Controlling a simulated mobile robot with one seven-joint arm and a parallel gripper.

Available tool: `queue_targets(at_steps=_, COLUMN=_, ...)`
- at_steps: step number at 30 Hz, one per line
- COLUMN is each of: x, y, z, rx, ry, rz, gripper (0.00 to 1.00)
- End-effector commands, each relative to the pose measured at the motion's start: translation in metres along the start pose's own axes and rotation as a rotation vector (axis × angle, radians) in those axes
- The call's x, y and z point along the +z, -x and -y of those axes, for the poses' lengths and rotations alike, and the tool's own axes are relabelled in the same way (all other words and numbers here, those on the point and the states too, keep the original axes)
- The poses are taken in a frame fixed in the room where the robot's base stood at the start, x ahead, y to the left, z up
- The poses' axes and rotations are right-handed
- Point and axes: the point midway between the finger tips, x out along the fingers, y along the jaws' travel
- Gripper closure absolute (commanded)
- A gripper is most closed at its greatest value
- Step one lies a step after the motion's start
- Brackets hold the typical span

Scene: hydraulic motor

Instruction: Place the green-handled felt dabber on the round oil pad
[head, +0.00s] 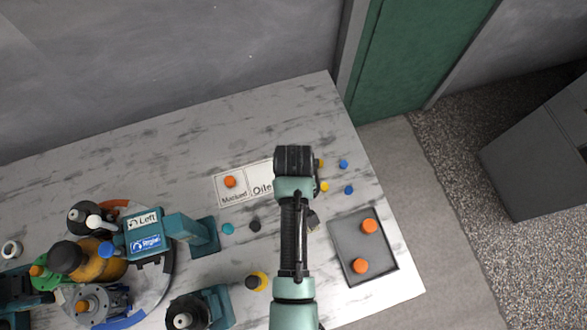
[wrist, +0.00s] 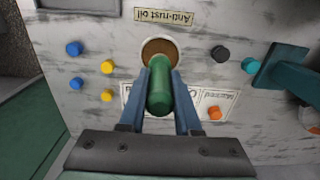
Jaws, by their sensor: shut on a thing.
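The green-handled dabber (wrist: 159,97) is between the two blue fingers of my gripper (wrist: 160,76) in the wrist view, and the gripper is shut on it. The round oil pad (wrist: 160,47) is brown and lies just beyond the dabber, beside a label reading "Anti-rust oil" (wrist: 164,17). The dabber's handle overlaps the near edge of the pad in this view. Its felt end is hidden, so I cannot tell whether it touches the pad. In the head view my arm hides the dabber and the pad.
A white card (head: 241,196) marked "Marked" and "Oiled" holds an orange plug (head: 230,181). Blue and yellow plugs lie to the right of my arm. A grey tray (head: 352,240) with two orange plugs stands front right. Motor parts and teal fixtures (head: 205,237) crowd the left.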

Motion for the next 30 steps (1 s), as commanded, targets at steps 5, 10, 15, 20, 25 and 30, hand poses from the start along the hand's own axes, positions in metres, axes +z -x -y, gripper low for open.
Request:
queue_targets(at_steps=5, x=0.0, y=-0.019, z=0.0, rx=0.0, ry=-0.001, rz=0.0, gripper=1.0)
queue_targets(at_steps=10, x=-0.001, y=-0.021, z=0.0, rx=0.0, ry=-0.001, rz=-0.001, gripper=1.0)
queue_targets(at_steps=15, x=0.0, y=-0.022, z=0.0, rx=0.0, ry=-0.001, rz=-0.001, gripper=1.0)
queue_targets(at_steps=20, x=0.0, y=-0.024, z=0.0, rx=0.0, ry=-0.001, rz=-0.001, gripper=0.52)
queue_targets(at_steps=25, x=0.0, y=-0.024, z=0.0, rx=0.0, ry=-0.001, rz=-0.001, gripper=0.38)
queue_targets(at_steps=30, x=0.0, y=-0.023, z=0.0, rx=0.0, ry=-0.001, rz=-0.001, gripper=0.38)
